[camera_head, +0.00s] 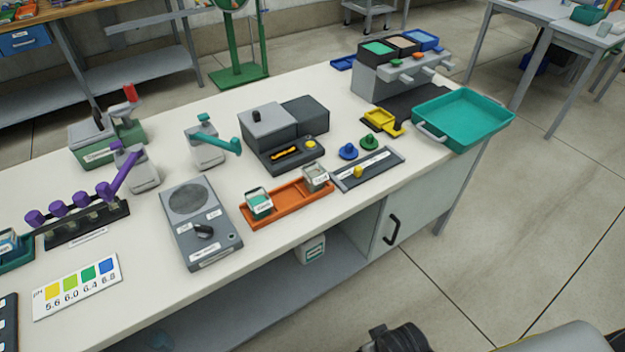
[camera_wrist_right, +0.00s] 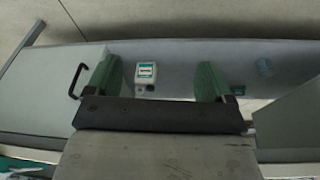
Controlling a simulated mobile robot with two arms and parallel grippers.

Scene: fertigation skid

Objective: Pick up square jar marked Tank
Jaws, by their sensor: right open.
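Two square jars stand in the orange tray on the bench: a left jar with a teal front (camera_head: 259,204) and a greyish right jar (camera_head: 315,178) with a white label. A third, white square jar with a green-edged label (camera_head: 312,249) stands on the lower shelf, partly under the bench top. What looks like this jar shows in the right wrist view (camera_wrist_right: 146,74). The labels are too small to tell which reads Tank. My right gripper (camera_wrist_right: 156,82) is open and empty; the white jar appears between its green fingers, seemingly beyond them. My left gripper is not in view.
The orange tray (camera_head: 287,204) lies between a grey scale (camera_head: 200,222) and a grey plate with a yellow knob (camera_head: 368,169). A cabinet with a black handle (camera_head: 391,230) adjoins the open shelf (camera_head: 265,285). A teal tray (camera_head: 463,117) overhangs the bench end.

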